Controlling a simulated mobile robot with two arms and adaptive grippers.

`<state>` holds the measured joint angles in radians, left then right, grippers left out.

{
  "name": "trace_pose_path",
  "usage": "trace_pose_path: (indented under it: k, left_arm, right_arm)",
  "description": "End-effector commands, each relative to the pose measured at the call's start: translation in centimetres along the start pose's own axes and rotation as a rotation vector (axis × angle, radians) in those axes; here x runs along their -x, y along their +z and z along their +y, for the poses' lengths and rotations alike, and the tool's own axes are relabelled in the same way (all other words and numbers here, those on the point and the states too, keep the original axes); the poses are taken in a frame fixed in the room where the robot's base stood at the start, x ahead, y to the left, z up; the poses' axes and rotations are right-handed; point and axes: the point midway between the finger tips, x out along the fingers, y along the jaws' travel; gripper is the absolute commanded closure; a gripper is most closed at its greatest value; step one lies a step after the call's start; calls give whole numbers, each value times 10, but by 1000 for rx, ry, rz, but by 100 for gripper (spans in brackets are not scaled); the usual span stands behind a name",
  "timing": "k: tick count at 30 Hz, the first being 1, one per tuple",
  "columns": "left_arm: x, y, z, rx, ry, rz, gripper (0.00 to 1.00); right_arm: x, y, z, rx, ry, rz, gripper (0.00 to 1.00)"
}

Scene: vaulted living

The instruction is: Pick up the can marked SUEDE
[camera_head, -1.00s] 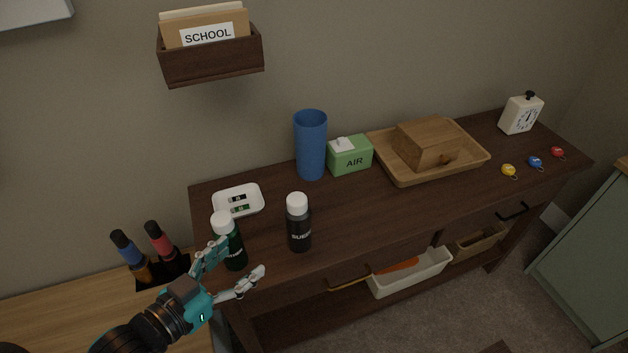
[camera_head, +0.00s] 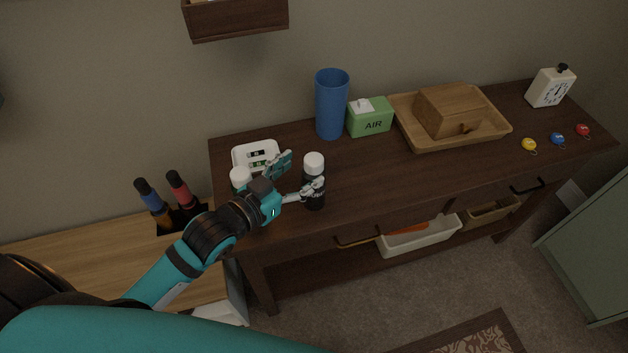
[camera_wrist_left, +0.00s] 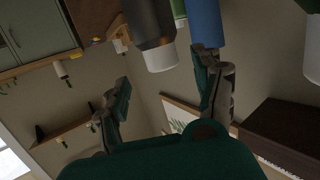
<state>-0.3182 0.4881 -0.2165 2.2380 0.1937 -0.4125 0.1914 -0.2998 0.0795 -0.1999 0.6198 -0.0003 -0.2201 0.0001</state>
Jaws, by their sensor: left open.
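The SUEDE can (camera_head: 314,170) is dark with a white cap and stands upright near the front edge of the dark table; a finger hides most of its lettering. My left gripper (camera_head: 300,176) is open and empty at the can's left side, one finger behind and left, the other across its front. I cannot tell whether that finger touches it. In the left wrist view the can (camera_wrist_left: 146,22) appears cap down, between the directions of the two open fingers (camera_wrist_left: 165,88). A green can with a white cap (camera_head: 240,177) stands left, mostly hidden by my arm.
A white tray (camera_head: 240,155) lies behind the gripper. The table between can and keyrings is clear.

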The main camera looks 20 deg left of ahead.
Motion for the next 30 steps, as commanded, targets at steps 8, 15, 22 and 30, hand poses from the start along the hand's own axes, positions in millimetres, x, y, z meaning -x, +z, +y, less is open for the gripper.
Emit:
trace_pose_path:
  k: [8, 15, 22, 30]
  left_arm:
    - [-31, -4, -4, 0, -1, 1, 32]
    - [-54, -1, -4, 1, -1, 1, 32]
    - [-54, 0, -4, 0, -1, 0, 35]
    - [-54, 0, -4, 0, -1, 0, 70]
  right_arm:
    - [10, -1, 0, 0, 0, 0, 60]
    - [13, -1, 0, 0, 0, 0, 60]
    - [12, -1, 0, 0, 0, 0, 60]
    - [12, -1, 0, 0, 0, 0, 60]
